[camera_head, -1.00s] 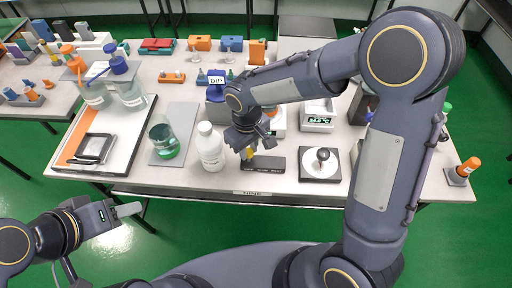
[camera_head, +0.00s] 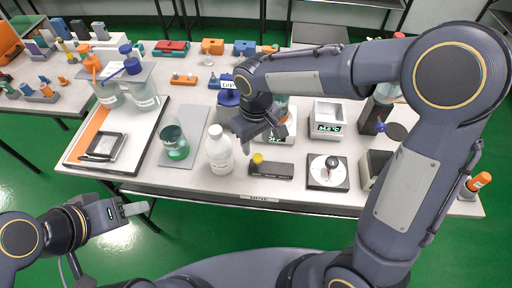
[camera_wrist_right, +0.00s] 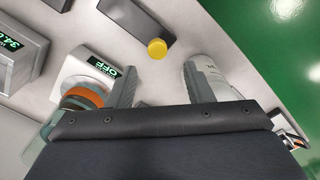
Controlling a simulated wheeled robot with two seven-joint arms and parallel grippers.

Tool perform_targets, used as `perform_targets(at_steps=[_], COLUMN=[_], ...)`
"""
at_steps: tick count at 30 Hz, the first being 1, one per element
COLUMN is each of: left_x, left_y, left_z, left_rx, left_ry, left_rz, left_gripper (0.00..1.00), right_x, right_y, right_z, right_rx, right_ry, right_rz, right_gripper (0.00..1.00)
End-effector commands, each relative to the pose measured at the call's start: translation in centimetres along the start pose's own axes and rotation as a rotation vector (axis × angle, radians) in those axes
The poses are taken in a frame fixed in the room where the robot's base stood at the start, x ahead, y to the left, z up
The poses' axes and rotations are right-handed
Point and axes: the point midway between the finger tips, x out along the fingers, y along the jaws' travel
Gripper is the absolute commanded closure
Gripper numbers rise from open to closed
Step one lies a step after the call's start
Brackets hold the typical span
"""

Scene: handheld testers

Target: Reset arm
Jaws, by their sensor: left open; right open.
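My right gripper (camera_head: 262,140) is open and empty, above the table behind a black block (camera_head: 275,170) with a yellow round cap (camera_head: 258,158) at its left end. In the right wrist view the open fingers (camera_wrist_right: 160,92) are apart with bare tabletop between them; the yellow cap (camera_wrist_right: 157,48) and the dark block (camera_wrist_right: 135,18) lie beyond the fingertips, not touched. My left gripper (camera_head: 132,210) is open and empty, off the table's front edge at lower left, over the green floor.
A white bottle (camera_head: 219,152) stands left of the right gripper, and a green-liquid beaker (camera_head: 175,145) further left. Instruments with green displays, one a scale (camera_head: 327,118), stand to the right. A round-topped stirrer plate (camera_head: 328,172) sits near the front edge.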

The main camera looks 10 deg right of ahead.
Motion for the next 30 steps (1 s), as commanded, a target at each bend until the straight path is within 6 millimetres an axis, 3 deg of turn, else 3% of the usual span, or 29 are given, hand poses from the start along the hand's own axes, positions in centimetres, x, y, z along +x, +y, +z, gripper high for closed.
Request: perform_targets(at_steps=[6,23,26,30], left_x=[-0.1,-0.1,-0.3,-0.8], left_y=[0.1,0.1,0.1,0.3], left_z=[-0.1,-0.1,-0.2,-0.4], left_rx=[0.000,0.000,0.000,0.000], left_ry=[0.000,0.000,0.000,0.000], left_rz=[0.000,0.000,0.000,0.000], left_gripper=[0.53,0.53,0.53,0.53], right_x=[-1.9,-2.1,-3.2,-6.2], right_y=[0.0,0.1,1.0,3.3], right_z=[0.0,0.2,1.3,5.4], right_rx=[0.000,0.005,0.039,0.147], right_ry=[0.001,0.003,0.026,0.107], right_rz=[-0.001,-0.003,-0.021,-0.078], right_gripper=[0.53,0.53,0.53,0.53])
